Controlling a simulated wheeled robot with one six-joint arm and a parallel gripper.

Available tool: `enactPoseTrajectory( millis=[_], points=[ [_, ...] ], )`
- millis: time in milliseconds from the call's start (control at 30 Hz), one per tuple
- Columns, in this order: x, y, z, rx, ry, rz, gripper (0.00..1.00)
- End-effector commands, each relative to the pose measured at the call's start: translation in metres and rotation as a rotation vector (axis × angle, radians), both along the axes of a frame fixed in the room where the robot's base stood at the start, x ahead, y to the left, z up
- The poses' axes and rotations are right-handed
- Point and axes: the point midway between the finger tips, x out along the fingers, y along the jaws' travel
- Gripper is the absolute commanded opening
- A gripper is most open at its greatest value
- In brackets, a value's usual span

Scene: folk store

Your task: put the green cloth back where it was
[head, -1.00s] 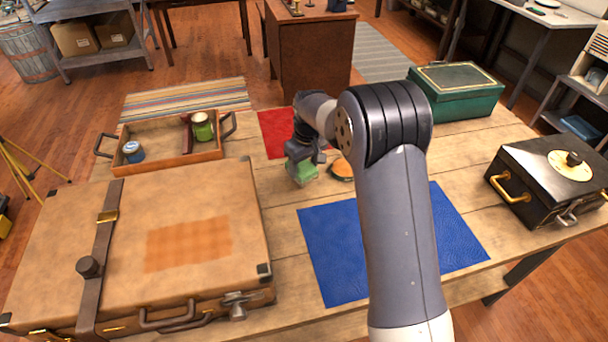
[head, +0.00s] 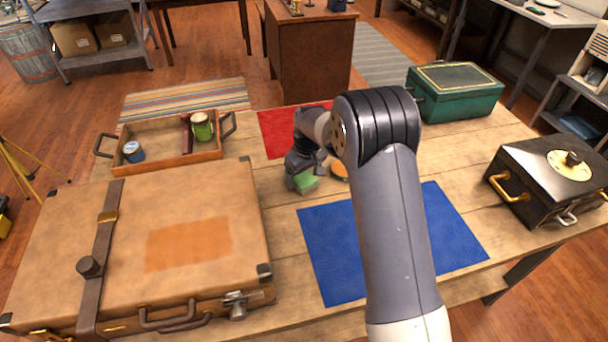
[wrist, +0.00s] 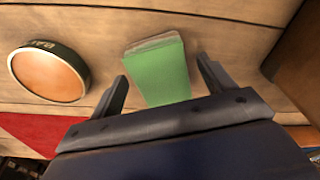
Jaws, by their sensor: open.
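The green cloth (head: 307,184) is a small folded stack on the wooden table, between the tan suitcase and the blue mat. My gripper (head: 304,166) is over it, pointing down, and hides part of it in the head view. In the wrist view the green cloth (wrist: 160,72) lies between the two spread fingers of my gripper (wrist: 164,84), with gaps on both sides. The gripper is open. Whether the fingertips reach the table is not clear.
A round orange-topped tin (wrist: 48,74) stands close beside the gripper. A red mat (head: 275,132) lies behind and a blue mat (head: 335,270) in front. The tan suitcase (head: 60,230), wooden tray (head: 165,164), green box (head: 455,100) and black box (head: 530,190) stand around.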

Motion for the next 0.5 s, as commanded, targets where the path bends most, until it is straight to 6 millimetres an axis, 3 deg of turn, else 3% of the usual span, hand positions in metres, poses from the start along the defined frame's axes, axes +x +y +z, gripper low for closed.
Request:
enactPoseTrajectory(
  millis=[267, 367, 500],
  points=[
    [0.0, 0.0, 0.005, 0.001, -0.001, 0.0, 0.77],
    [0.0, -0.001, 0.016, 0.001, -0.004, 0.0, 0.77],
    [-0.003, -0.003, 0.046, 0.001, -0.007, 0.0, 0.77]
  ],
)
